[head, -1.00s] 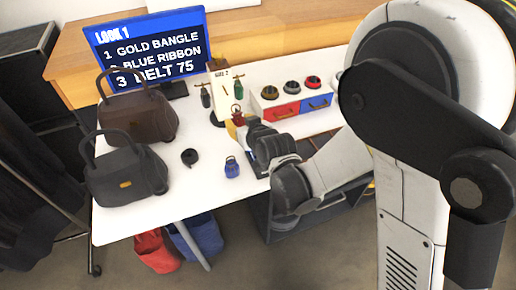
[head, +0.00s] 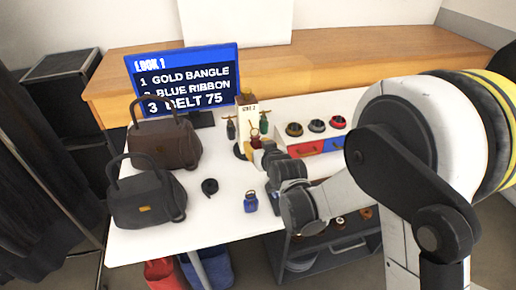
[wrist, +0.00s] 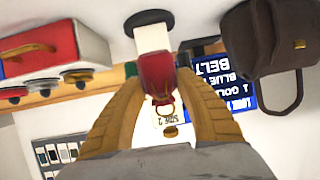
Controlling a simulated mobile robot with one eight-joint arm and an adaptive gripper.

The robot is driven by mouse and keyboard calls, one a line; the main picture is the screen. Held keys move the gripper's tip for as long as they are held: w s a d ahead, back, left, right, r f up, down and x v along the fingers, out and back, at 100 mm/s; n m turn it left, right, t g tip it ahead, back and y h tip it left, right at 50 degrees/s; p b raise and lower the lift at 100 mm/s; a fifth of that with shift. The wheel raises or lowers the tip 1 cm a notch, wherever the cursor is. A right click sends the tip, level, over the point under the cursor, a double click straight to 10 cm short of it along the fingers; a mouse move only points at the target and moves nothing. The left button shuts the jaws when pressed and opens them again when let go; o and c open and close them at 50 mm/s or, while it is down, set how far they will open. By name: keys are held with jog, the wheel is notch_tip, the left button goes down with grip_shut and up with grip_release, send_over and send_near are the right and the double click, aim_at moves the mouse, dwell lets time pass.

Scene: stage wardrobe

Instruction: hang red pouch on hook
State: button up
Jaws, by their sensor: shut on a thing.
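The red pouch (wrist: 157,75) is held between the two tan fingers of my gripper (wrist: 158,92), with a gold ring on it. In the head view the pouch (head: 254,140) shows small in front of the cream display stand (head: 247,112). My gripper (head: 261,150) is shut on it, over the white table. In the wrist view the pouch covers part of the stand. I cannot tell which hook is free.
A brown handbag (head: 165,146) and a black handbag (head: 147,198) stand at the left. A black coil (head: 209,186) and a blue pouch (head: 250,202) lie on the table. A red drawer (head: 306,147) is right of the stand; a screen (head: 184,78) stands behind.

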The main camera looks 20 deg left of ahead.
jog(key=shift+w+a+f, duration=0.1)
jog(key=shift+w+a, duration=0.3)
jog(key=shift+w, duration=0.2)
jog(key=shift+w+a, duration=0.35)
jog(key=shift+w, duration=0.25)
jog(key=shift+x, duration=0.9)
jog(key=shift+f, duration=0.15)
jog(key=o, duration=1.2)
jog(key=shift+d, duration=0.1)
